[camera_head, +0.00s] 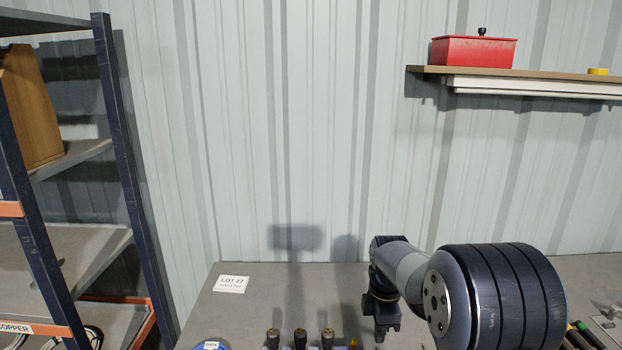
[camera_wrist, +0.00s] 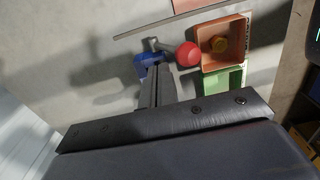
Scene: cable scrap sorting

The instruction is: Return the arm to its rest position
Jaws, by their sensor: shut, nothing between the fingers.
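My arm reaches over the grey workbench (camera_head: 250,300) from the lower right in the head view. My gripper (camera_head: 381,334) hangs from the wrist, pointing down above the bench, left of the large dark joint. In the wrist view my gripper's fingers (camera_wrist: 156,76) are together with nothing between them. Their tips appear over or close to a blue object (camera_wrist: 148,63) on the bench; whether they touch it I cannot tell.
A red round knob (camera_wrist: 188,54), an orange bin (camera_wrist: 234,28) holding a yellow ring, and a green bin (camera_wrist: 225,80) are nearby. A "LOT 27" card (camera_head: 231,284) lies on the bench. A rack (camera_head: 124,150) stands left; a wall shelf (camera_head: 540,75) carries a red box (camera_head: 474,52).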

